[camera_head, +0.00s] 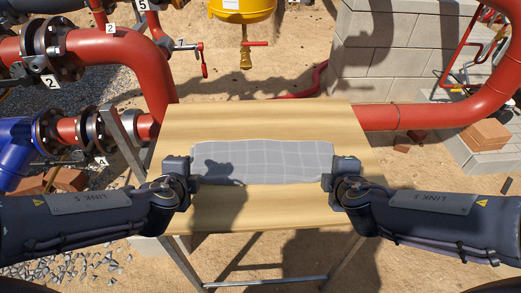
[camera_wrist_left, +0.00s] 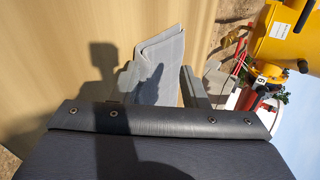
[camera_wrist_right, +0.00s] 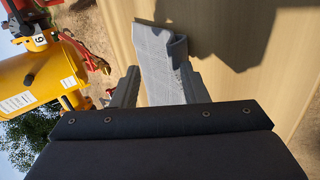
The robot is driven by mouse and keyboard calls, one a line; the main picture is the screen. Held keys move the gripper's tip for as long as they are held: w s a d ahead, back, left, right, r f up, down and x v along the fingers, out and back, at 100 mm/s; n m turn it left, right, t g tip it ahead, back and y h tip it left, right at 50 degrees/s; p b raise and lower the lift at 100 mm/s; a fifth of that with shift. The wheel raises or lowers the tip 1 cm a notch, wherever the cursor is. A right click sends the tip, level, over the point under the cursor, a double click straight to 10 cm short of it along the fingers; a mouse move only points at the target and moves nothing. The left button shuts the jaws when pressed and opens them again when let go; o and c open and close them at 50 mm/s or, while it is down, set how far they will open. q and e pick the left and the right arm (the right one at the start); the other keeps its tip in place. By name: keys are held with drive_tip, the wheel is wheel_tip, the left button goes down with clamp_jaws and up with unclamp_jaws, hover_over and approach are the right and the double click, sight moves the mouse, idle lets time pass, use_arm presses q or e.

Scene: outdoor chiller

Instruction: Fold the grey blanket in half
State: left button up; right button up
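The grey checked blanket (camera_head: 262,158) lies as a long strip across the middle of the wooden table. Its ends show as stacked layers with a fold along one side in the left wrist view (camera_wrist_left: 163,62) and the right wrist view (camera_wrist_right: 160,65). My left gripper (camera_head: 192,170) is at the blanket's left end, and my right gripper (camera_head: 328,170) is at its right end. In both wrist views the fingers stand apart with the blanket's end showing between or just beyond them. I cannot tell whether any finger touches it.
The wooden table (camera_head: 262,118) has bare strips behind and in front of the blanket. Red pipes (camera_head: 95,50) and a yellow tank (camera_head: 243,10) stand beyond it. Grey blocks (camera_head: 375,50) and bricks (camera_head: 484,135) are on the right.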

use_arm(q)
drive_tip(key=s+r, duration=0.6)
drive_tip(key=r, duration=0.3)
use_arm(e)
drive_tip(key=s+r, duration=0.6)
drive_tip(key=r, duration=0.3)
use_arm(q)
drive_tip(key=s+a+r+n+g+p, duration=0.1)
drive_tip(key=s+a+n+g+p, duration=0.45)
drive_tip(key=n, duration=0.55)
use_arm(e)
drive_tip(key=s+d+m+g, duration=0.4)
drive_tip(key=s+d+m, duration=0.25)
drive_tip(key=m, duration=0.35)
use_arm(q)
drive_tip(key=s+d+r+n+h+p, duration=0.2)
drive_tip(key=s+r+n+h+p, duration=0.1)
drive_tip(key=s+n, duration=0.4)
drive_tip(key=shift+d+n+h+p, duration=0.15)
drive_tip(key=shift+n+h+p, duration=0.25)
drive_tip(key=shift+n+p, duration=0.5)
use_arm(e)
drive_tip(key=s+a+r+m+g+y, duration=0.1)
drive_tip(key=s+a+r+m+y, duration=0.2)
drive_tip(key=s+m, duration=0.3)
drive_tip(key=r+m, duration=0.1)
drive_tip(key=m, duration=0.2)
drive_tip(key=shift+a+y, duration=0.15)
drive_tip(key=shift+y, duration=0.25)
